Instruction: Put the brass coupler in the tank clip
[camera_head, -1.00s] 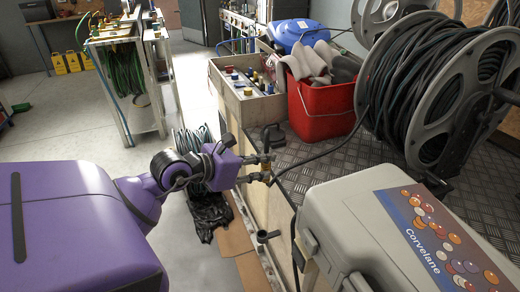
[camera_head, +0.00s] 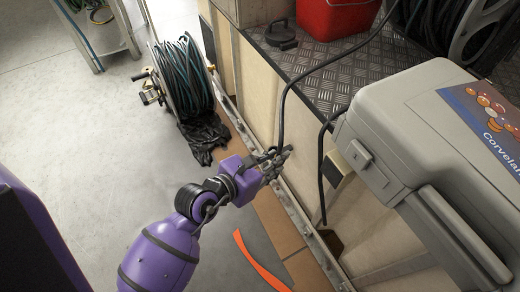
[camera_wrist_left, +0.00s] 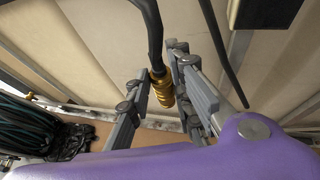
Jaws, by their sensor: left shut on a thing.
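The brass coupler (camera_wrist_left: 163,88) is a ribbed, gold-coloured fitting on the end of a black hose (camera_wrist_left: 152,35) in the left wrist view. It sits between the fingers of my left gripper (camera_wrist_left: 165,92), which is shut on it, its lower end pointing down. In the head view my left gripper (camera_head: 278,162) is beside the cream side wall, below the deck edge; its fingers mostly hide the coupler. The grey tank (camera_head: 400,110) with a Corvelane label stands to the right. I cannot make out the tank clip for certain. My right gripper is not in view.
The black hose (camera_head: 285,105) runs up over the treadplate deck (camera_head: 325,80). Another black hose (camera_head: 321,175) hangs below the tank. A red bucket (camera_head: 335,15) and reel (camera_head: 470,30) are behind. A floor reel (camera_head: 187,80) stands left; grey floor is open.

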